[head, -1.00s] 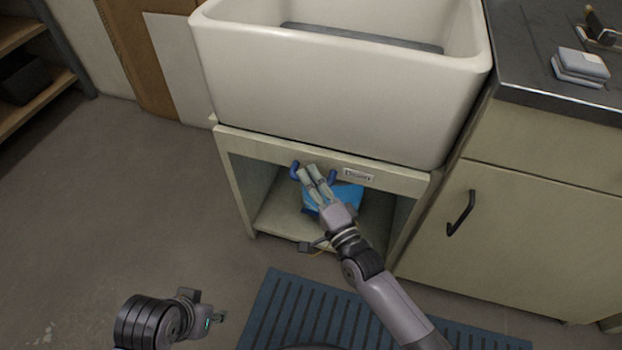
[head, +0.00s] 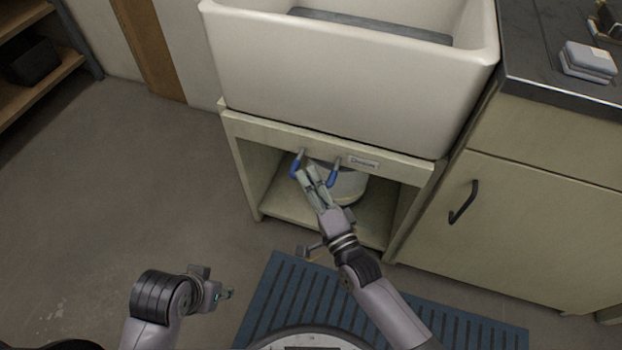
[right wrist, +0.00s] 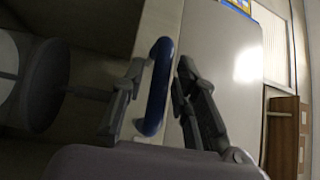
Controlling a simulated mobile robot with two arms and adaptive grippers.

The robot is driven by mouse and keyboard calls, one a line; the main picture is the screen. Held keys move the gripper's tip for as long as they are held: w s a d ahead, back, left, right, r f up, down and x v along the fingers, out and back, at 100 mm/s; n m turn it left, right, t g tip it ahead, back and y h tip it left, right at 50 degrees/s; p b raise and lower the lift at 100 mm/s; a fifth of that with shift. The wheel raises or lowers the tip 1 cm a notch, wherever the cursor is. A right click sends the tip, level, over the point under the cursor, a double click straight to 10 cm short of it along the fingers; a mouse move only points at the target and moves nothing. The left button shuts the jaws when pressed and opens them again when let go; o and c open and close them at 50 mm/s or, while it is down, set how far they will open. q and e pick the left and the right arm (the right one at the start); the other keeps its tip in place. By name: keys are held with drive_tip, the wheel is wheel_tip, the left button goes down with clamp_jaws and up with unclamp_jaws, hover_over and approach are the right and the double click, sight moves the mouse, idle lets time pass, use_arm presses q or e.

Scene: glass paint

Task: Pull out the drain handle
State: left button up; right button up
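A blue U-shaped drain handle (head: 333,179) sits on grey stems at the front rail below the sink. A small label plate (head: 363,163) is beside it. My right gripper (head: 307,172) is at the middle of the handle and hides part of it. In the right wrist view the handle (right wrist: 158,85) stands between the two fingers (right wrist: 160,85), with a narrow gap visible at the right finger, so the gripper looks open around it. My left gripper (head: 225,294) hangs low over the floor, away from the handle; its finger opening is too small to judge.
The white sink (head: 340,90) stands above the open cabinet (head: 275,213). A pale round container (head: 350,187) is inside, behind my right gripper. A cabinet door (head: 520,215) is at the right. A blue mat (head: 270,300) lies in front. The floor at left is clear.

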drive_tip(key=shift+o, duration=0.5)
drive_tip(key=v, duration=1.2)
drive_tip(key=shift+r, duration=0.1)
